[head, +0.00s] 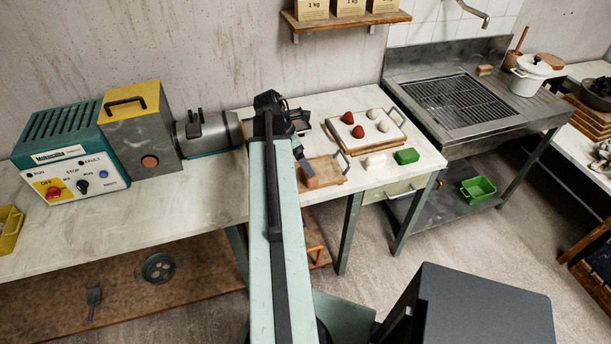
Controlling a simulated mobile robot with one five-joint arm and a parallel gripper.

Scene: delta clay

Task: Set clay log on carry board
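A terracotta-coloured piece (311,182), possibly the clay log, shows right at the fingertips, over the board's left end. I cannot tell whether the fingers are closed on it or whether it rests on the board. My arm hides the board's left side and part of the worktop.
A teal machine (68,150) with a grey barrel (206,135) stands left. A white tray (353,142) holds red and pale balls behind the board. A white block (376,161) and green container (407,156) lie right of it. A metal sink (460,105) stands farther right.

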